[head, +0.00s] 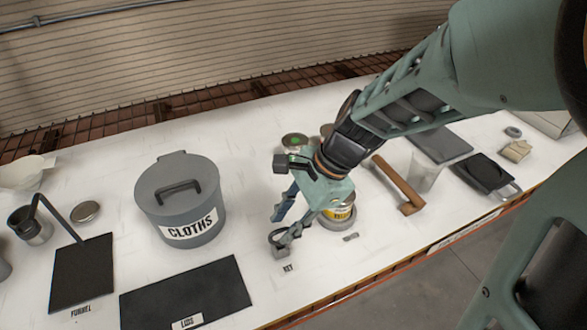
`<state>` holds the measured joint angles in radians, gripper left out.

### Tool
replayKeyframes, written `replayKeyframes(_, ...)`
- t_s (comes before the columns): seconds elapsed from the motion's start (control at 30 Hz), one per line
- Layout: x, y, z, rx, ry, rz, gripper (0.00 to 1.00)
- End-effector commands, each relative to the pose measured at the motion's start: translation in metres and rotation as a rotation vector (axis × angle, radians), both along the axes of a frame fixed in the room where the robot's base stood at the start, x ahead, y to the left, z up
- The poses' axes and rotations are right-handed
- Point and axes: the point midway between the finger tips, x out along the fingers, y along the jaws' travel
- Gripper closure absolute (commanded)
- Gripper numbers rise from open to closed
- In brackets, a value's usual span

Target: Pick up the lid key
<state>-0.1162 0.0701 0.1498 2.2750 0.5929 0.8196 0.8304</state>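My gripper (278,232) is low over the white table, with its two fingers spread apart and pointing down to the left. A small flat grey piece (350,237), which looks like the lid key, lies on the table to the right of the fingertips, in front of the yellow-labelled can (341,211). It is too small to be sure of. A small label (288,268), apparently reading KEY, lies just in front of the fingertips. I see nothing clearly held between the fingers. My gripper and arm hide part of the can and the table behind.
A grey lidded bin marked CLOTHS (180,200) stands left of my gripper. A black mat (187,291) lies at the front. A wooden-handled tool (398,185) lies to the right. The table's front edge is close to the label.

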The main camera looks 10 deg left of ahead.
Motion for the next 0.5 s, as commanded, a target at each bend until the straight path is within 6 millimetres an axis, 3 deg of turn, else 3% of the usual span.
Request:
replayKeyframes(0.3,0.0002,0.0031,-0.0056,0.001,-0.001,0.0,0.73)
replayKeyframes(0.5,0.0001,0.0031,-0.0056,0.001,-0.001,0.0,0.94)
